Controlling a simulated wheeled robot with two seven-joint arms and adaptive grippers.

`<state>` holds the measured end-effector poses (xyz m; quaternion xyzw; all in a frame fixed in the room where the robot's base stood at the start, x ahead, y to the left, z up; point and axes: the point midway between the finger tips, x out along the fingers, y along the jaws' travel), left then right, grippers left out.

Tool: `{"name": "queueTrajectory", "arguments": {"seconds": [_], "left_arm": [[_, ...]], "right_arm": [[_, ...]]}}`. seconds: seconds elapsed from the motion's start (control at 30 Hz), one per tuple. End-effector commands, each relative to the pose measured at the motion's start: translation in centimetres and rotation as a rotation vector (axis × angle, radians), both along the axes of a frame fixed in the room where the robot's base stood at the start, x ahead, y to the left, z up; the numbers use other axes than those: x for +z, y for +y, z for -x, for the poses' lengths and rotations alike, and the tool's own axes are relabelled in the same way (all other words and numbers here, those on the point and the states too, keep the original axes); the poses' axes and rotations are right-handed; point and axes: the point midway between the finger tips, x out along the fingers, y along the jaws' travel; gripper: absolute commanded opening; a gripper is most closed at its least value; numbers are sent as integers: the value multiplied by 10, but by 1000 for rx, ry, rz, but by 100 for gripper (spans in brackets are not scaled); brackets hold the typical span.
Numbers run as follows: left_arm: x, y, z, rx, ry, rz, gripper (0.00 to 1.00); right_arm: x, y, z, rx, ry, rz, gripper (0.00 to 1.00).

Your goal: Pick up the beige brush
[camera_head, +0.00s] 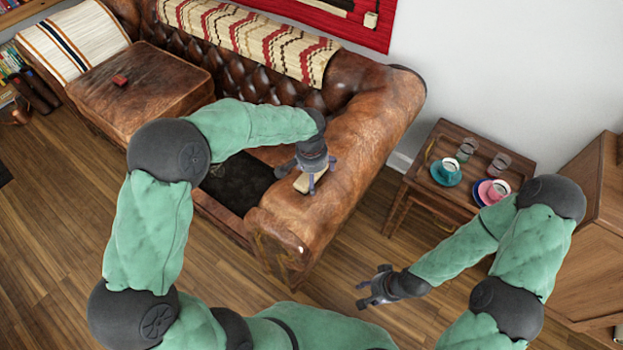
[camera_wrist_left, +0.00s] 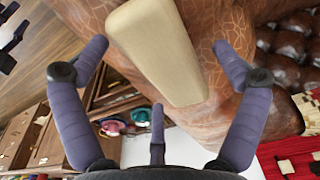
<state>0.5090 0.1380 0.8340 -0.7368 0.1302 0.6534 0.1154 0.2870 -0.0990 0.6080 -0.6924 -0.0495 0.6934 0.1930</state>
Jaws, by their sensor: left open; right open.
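The beige brush (camera_head: 302,186) lies on the rolled leather arm of the brown sofa (camera_head: 350,150). In the left wrist view the brush (camera_wrist_left: 160,52) shows as a long block with rounded corners, running from the top edge to the middle. My left gripper (camera_head: 308,176) is over the brush in the head view and partly hides it. Its fingers (camera_wrist_left: 160,65) are spread, with the brush showing between them; I cannot tell whether they touch it. My right gripper (camera_head: 367,287) is open and empty over the wooden floor, away from the brush.
A small wooden side table (camera_head: 425,195) right of the sofa holds a teal cup (camera_head: 446,171), a pink cup (camera_head: 494,191) and glasses. A wooden cabinet (camera_head: 590,235) stands at the far right. A striped blanket (camera_head: 262,45) covers the sofa back. Floor (camera_head: 225,270) shows in front.

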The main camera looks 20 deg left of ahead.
Motion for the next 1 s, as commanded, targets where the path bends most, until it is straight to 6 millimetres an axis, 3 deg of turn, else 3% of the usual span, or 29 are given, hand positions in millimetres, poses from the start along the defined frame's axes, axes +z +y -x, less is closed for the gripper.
{"name": "queueTrajectory", "arguments": {"seconds": [0.1,0.33,0.57,1.0], "left_arm": [[-13,0,-2,1,0,-1,96],[-12,0,-2,1,-1,0,96],[-12,0,-2,1,-1,0,31],[-9,0,-1,1,1,0,30]], "right_arm": [[-6,0,0,0,0,0,46],[-5,0,0,0,0,0,46],[-5,0,0,0,0,0,46],[-3,0,0,0,0,0,46]]}}
